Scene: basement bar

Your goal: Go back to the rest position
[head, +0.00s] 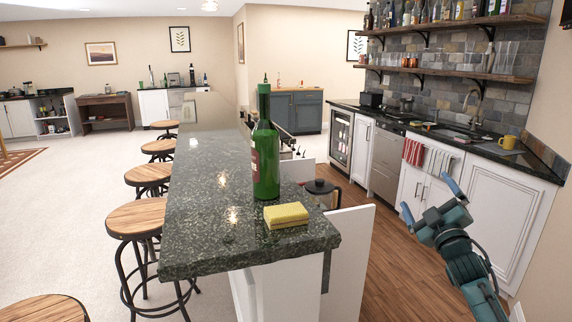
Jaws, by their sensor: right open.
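My right gripper (428,200) is in the head view at the lower right. It is open and empty, with its two blue fingers spread apart, in front of the white cabinets and over the wooden floor. It is apart from the bar counter (200,215). My left gripper is not in the head view. A green bottle (266,160) stands upright on the near end of the dark stone counter. A yellow sponge (286,215) lies in front of it, close to the counter's edge.
Several round wooden stools (138,216) line the counter's left side. Bottle shelves (440,75) hang above. The wooden floor (385,255) between the counters is clear.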

